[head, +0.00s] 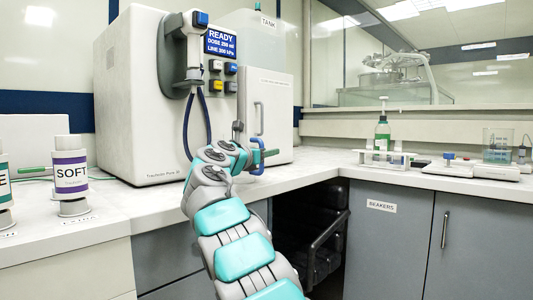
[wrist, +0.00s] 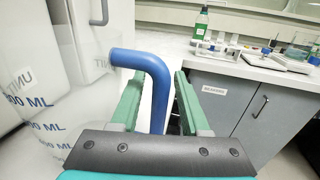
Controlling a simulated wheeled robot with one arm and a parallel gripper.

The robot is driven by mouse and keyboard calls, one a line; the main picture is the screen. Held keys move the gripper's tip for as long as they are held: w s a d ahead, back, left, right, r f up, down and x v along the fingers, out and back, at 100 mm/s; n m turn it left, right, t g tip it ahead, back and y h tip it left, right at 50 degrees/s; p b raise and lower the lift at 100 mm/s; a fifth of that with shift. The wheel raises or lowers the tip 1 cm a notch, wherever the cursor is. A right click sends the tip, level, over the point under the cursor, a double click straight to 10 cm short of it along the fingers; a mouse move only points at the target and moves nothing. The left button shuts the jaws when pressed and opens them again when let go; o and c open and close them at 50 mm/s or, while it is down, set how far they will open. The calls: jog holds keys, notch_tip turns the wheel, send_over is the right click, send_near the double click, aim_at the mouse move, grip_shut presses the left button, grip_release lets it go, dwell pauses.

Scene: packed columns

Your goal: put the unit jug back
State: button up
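The unit jug (wrist: 45,110) is a clear vessel with UNIT and 500 ML markings, close at the left of the wrist view. Its blue handle (wrist: 157,90) bends down between the two green fingers of my gripper (wrist: 160,82). The fingers look parted, with narrow gaps beside the handle, and I see no clear contact. In the head view my gripper (head: 262,158) is in front of the dispenser, above the counter edge, with a bit of blue handle beside it. The jug's clear body is hard to make out there, and its base is hidden.
A dispenser (head: 150,110) reading READY stands on the counter (head: 130,205). A SOFT bottle (head: 71,180) is at the left. A rack (head: 385,160), a green bottle (head: 382,134), a scale and a beaker (head: 497,146) are at the right. An opening is under the counter.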

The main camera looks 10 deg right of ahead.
jog(key=shift+r, duration=0.1)
jog(key=v, duration=1.2)
jog(key=shift+d, duration=0.1)
